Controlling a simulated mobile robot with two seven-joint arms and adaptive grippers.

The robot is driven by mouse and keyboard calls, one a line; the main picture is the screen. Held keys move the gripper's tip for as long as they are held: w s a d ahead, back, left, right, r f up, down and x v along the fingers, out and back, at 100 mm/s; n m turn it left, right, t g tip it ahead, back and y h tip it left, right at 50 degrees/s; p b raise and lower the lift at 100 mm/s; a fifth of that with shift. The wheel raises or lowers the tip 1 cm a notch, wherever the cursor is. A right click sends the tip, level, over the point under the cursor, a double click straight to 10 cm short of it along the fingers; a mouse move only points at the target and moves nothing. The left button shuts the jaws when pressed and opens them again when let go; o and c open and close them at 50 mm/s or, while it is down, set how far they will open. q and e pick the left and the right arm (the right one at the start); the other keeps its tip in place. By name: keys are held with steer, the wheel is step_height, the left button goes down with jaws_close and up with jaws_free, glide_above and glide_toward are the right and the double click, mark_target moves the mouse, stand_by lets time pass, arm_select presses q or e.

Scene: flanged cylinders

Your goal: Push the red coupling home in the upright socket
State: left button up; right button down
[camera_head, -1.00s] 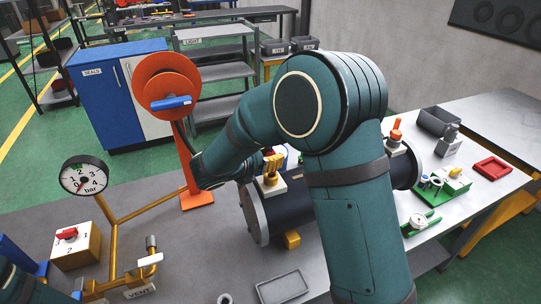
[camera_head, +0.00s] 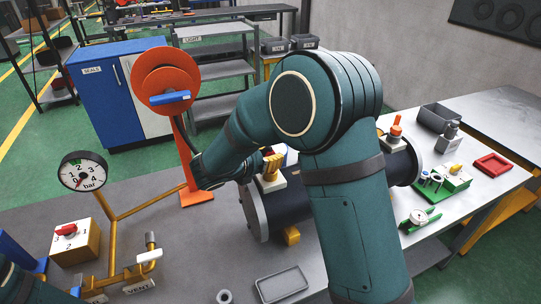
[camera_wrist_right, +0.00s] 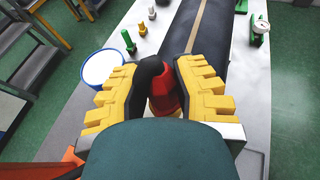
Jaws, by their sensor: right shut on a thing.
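My right gripper (camera_head: 271,163) is over the near end of a large dark flanged cylinder (camera_head: 282,209), just above a pale block (camera_head: 270,183) on its top. In the right wrist view, its yellow stepped fingers (camera_wrist_right: 160,95) are shut on the red coupling (camera_wrist_right: 163,100). A black hose-like piece lies against the coupling there. The coupling is mostly hidden by the fingers in the head view. The upright socket's opening is hidden under the gripper, so I cannot tell how deep the coupling sits. My left gripper is not in view.
A pressure gauge (camera_head: 84,172) on yellow pipework is at left. An orange fitting (camera_head: 396,128) stands at the cylinder's far end. A grey tray (camera_head: 282,285) lies in front; a red tray (camera_head: 492,165) lies at right.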

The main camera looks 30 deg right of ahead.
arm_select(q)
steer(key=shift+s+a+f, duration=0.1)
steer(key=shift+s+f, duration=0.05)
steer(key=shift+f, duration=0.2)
arm_select(e)
steer(key=shift+s+f, duration=0.1)
steer(key=shift+f, duration=0.2)
steer(key=c, duration=0.8)
jaws_free()
steer(key=shift+s+d, duration=0.1)
steer(key=shift+r, duration=0.1)
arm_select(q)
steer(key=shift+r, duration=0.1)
arm_select(e)
steer(key=shift+r, duration=0.1)
